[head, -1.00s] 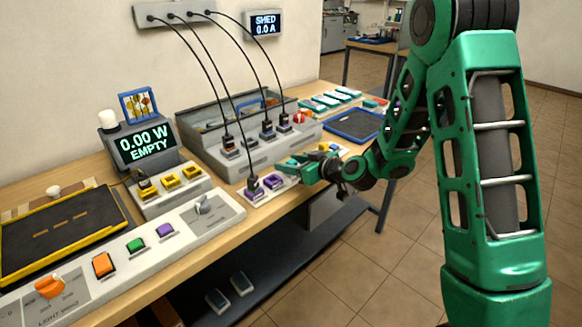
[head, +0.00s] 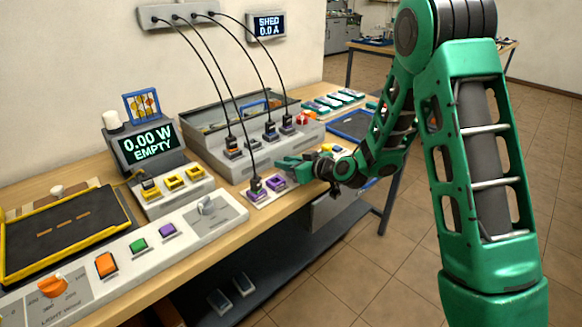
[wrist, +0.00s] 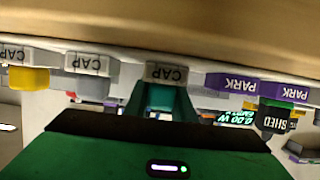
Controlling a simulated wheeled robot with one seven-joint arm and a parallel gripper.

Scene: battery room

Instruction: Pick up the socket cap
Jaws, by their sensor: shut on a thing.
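My gripper (head: 283,163) reaches over the front edge of the bench, just right of the purple park sockets (head: 265,188). In the wrist view my gripper (wrist: 160,97) is shut on the socket cap, at the middle block labelled CAP (wrist: 166,74). The cap itself is mostly hidden between the fingers, so its colour and whether it is clear of its place cannot be told. To the left in the wrist view, a yellow cap (wrist: 28,79) and a pale cap (wrist: 85,84) sit at other CAP labels.
Purple PARK blocks (wrist: 232,84) and a black SHED plug (wrist: 276,118) are close to the right in the wrist view. Black cables (head: 238,115) hang to plugs behind my gripper. A blue tray (head: 352,125) lies farther back. The floor (head: 335,285) in front is clear.

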